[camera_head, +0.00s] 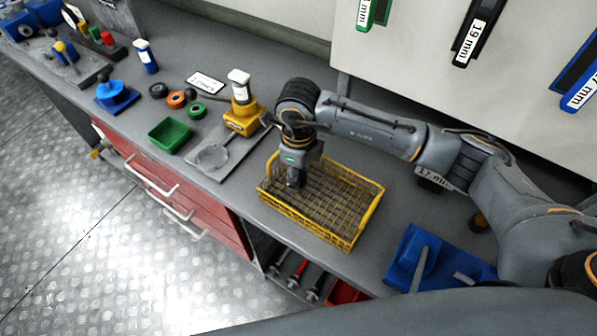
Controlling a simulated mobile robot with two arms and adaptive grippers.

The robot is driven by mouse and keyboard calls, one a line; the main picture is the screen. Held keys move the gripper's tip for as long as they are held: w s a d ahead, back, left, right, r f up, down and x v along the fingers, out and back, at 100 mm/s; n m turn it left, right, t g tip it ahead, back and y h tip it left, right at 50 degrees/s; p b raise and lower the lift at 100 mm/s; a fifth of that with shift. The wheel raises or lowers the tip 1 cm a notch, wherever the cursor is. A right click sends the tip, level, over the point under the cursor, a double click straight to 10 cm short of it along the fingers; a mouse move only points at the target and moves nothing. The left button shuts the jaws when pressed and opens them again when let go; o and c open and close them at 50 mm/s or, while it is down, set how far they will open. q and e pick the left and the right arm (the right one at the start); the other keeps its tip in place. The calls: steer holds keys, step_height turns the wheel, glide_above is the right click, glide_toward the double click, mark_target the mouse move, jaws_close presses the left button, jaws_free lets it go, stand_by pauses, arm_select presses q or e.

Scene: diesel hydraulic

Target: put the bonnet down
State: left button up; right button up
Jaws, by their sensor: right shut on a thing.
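My right gripper (294,182) points down inside the left part of the yellow wire basket (347,242), near its left end. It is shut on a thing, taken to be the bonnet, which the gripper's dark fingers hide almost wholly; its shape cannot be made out. I cannot tell whether it touches the basket floor. The rest of the basket looks empty. My left gripper is not in view.
Left of the basket stand a grey plate (205,178) with a yellow fixture (243,118), a green tray (169,135) and several rings. A blue fixture (408,262) stands to the right. The bench's front edge is close to the basket.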

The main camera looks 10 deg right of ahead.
steer(key=shift+f, duration=0.55)
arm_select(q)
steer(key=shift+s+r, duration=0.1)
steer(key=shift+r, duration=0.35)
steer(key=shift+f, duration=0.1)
arm_select(e)
steer(key=shift+f, duration=0.1)
steer(key=shift+f+b, duration=0.3)
steer(key=shift+s+f+b, duration=0.15)
steer(key=shift+f+b, duration=0.15)
steer(key=shift+b, duration=0.1)
steer(key=o, duration=0.8)
steer(key=shift+s, duration=0.1)
steer(key=shift+c, duration=0.2)
steer(key=shift+o, duration=1.2)
steer(key=shift+f, duration=0.1)
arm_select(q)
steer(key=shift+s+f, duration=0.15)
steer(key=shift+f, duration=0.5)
